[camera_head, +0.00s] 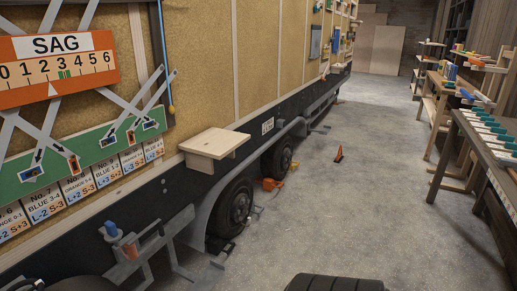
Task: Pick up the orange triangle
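A small orange triangle (339,154) stands on the concrete floor, to the right of the trailer's far wheels and well ahead of me. It looks upright, with a dark part at its edge; detail is too small to tell. Neither of my grippers shows in this view.
The trailer (210,75) fills the left, with a wooden shelf (214,143) jutting out and a near wheel (233,206). Orange and yellow items (270,184) lie by the wheels. A workbench (490,139) stands right. A dark ridged object (333,283) is at the bottom. The floor between is clear.

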